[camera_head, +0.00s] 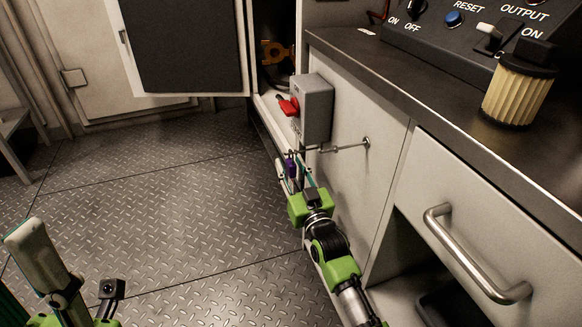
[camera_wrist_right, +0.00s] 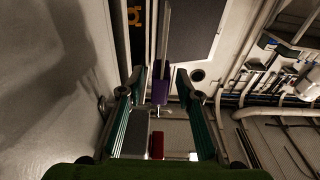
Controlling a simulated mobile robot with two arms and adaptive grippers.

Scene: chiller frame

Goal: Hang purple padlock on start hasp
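The purple padlock (camera_head: 291,168) is a small shape at the tip of my right gripper (camera_head: 297,168), beside the cabinet front. In the right wrist view the padlock (camera_wrist_right: 160,92) is between the two fingertips of the right gripper (camera_wrist_right: 161,86), with a gap on both sides. That gripper looks open. A grey switch box (camera_head: 317,108) with a red handle (camera_head: 289,107) is on the cabinet just above it. I cannot tell which part is the start hasp, or whether the padlock hangs on anything. My left gripper (camera_head: 42,262) is at the lower left, seen partly; its opening is unclear.
A thin metal rod (camera_head: 340,148) sticks out from the cabinet close to my right gripper. A dark open door (camera_head: 185,45) stands behind. The counter (camera_head: 420,85) carries a control panel (camera_head: 465,35) and a yellow ribbed filter (camera_head: 517,92). The drawer handle (camera_head: 478,255) juts out.

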